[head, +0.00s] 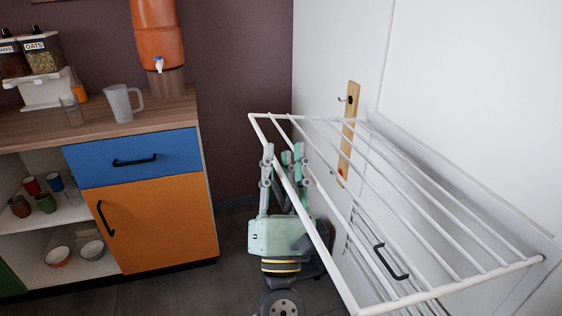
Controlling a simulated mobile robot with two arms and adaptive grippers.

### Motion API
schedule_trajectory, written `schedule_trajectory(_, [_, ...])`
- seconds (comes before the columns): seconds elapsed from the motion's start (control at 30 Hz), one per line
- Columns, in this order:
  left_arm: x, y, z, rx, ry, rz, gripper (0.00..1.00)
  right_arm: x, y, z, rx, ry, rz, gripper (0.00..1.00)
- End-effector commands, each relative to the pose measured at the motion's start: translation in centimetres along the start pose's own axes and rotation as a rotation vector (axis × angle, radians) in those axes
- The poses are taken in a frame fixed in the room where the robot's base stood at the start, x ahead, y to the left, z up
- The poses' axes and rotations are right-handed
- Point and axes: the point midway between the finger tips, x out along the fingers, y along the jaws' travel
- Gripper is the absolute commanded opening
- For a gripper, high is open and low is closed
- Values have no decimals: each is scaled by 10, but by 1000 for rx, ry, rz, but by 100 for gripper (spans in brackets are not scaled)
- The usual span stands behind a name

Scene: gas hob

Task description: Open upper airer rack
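The upper airer rack (452,306) is a white frame with several thin parallel bars. It stands out from the white wall on the right, folded down and roughly level. My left gripper (281,157) is at the rack's left side, pointing up and away, with its fingers apart. The rack's outer bar crosses at the fingertips; I cannot tell whether they touch it. A black handle (390,262) and more white bars show below and behind the upper rack, against the wall, partly hidden by its bars. My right gripper is not in view.
A wooden strip with hooks (350,120) hangs on the wall behind the rack. A counter with a blue drawer (110,160) and orange door (165,225) stands left, bearing a clear jug (118,103). Dark floor is free between counter and gripper.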

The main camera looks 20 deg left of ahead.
Motion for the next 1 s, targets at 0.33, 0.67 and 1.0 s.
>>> schedule_trajectory(0.33, [-3,0,-1,4,1,-1,28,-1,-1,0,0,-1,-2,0])
schedule_trajectory(0.67, [-61,-1,-1,5,2,-6,28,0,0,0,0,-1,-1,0])
schedule_trajectory(1.0, [-117,-1,-1,5,2,-4,28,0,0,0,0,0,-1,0])
